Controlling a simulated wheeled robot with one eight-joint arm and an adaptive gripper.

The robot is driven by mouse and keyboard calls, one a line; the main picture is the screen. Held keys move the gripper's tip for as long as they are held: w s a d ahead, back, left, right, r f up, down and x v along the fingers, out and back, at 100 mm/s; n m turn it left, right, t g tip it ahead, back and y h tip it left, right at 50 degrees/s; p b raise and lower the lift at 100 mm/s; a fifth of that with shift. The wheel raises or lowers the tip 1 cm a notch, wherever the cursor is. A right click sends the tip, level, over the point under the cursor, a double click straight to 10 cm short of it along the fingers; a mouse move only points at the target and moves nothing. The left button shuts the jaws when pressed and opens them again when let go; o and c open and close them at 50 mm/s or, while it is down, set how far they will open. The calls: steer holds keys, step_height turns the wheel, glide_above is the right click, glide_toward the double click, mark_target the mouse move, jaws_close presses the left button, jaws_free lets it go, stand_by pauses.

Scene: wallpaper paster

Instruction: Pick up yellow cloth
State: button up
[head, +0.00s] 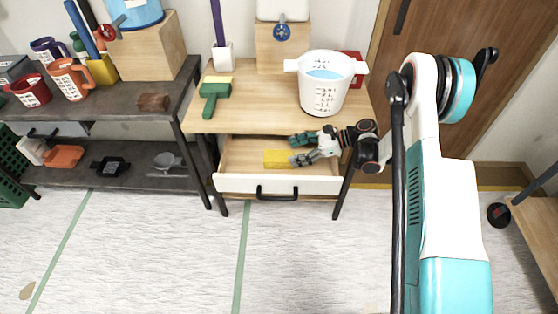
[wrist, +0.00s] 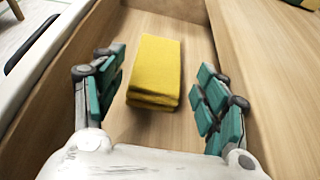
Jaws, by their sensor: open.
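The yellow cloth (wrist: 157,68) is a folded, block-like stack lying on the wooden bottom of the open drawer. In the head view the cloth (head: 276,159) lies in the drawer's middle, just left of my gripper's fingers. My gripper (head: 297,150) reaches into the drawer from the right. In the wrist view my gripper (wrist: 160,97) is open, with its teal-padded fingers on either side of the cloth's near end. There are gaps between the fingers and the cloth, and nothing is held.
The tabletop (head: 265,100) above carries a white bucket (head: 325,100) and a green brush (head: 213,95). A dark shelf (head: 115,125) with mugs stands to the left. The floor in front is clear.

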mark_target(276, 155)
steer(key=b+x, duration=0.2)
steer(key=x, duration=0.3)
steer(key=shift+a+f, duration=0.2)
steer(key=shift+a, duration=0.1)
steer(key=shift+r, duration=0.1)
steer(key=c, duration=0.8)
steer(key=shift+r, duration=0.15)
steer(key=shift+c, duration=0.2)
